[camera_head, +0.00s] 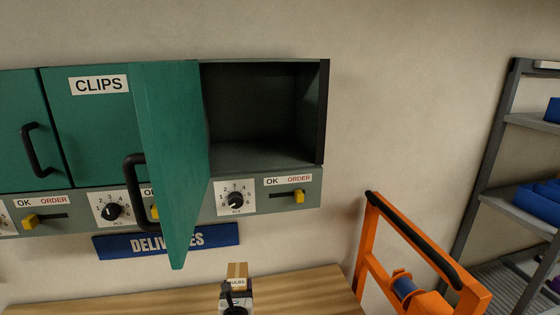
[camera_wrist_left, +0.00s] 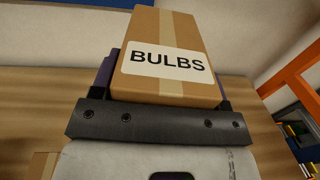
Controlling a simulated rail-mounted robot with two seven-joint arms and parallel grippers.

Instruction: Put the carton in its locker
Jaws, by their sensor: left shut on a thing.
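A brown carton (camera_wrist_left: 170,45) with a white label reading BULBS fills the top middle of the left wrist view. It also shows small in the head view (camera_head: 237,270), at the lower middle, in front of the wooden table. My left gripper (camera_head: 236,291) is shut on the carton. Most of the left gripper's fingers are hidden in the head view. The open locker (camera_head: 262,105) at the right end of the green row is dark and looks empty. Its green door (camera_head: 175,150) is swung outward to the left of the opening. My right gripper is not in view.
A closed locker labelled CLIPS (camera_head: 95,125) is left of the open door. Dials and yellow sliders (camera_head: 299,196) run below the lockers, above a blue DELIVERIES sign (camera_head: 215,235). A wooden table (camera_head: 310,290) lies below. An orange frame (camera_head: 366,245) and grey shelf rack (camera_head: 490,160) stand right.

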